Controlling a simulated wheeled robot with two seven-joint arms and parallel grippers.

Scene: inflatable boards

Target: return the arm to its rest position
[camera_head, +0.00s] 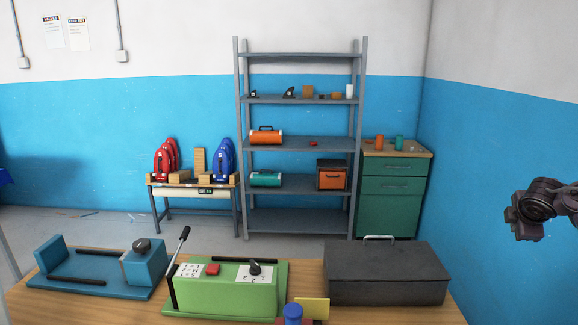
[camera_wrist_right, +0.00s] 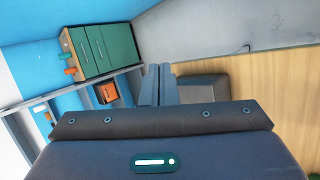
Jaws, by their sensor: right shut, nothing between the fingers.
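My right gripper (camera_head: 517,222) is at the right edge of the head view, raised in front of the blue wall and right of the green cabinet. Its dark arm comes in from the right edge. In the right wrist view its two grey fingers (camera_wrist_right: 158,72) are together, with nothing between them. My left gripper and left arm do not show in either view.
A wooden table holds a dark lidded box (camera_head: 388,275), a green device (camera_head: 225,292) with a lever, and a blue fixture (camera_head: 95,270). Behind stand a grey shelf rack (camera_head: 300,220), a green cabinet (camera_head: 388,212) and a small bench (camera_head: 195,193). Air around the gripper looks clear.

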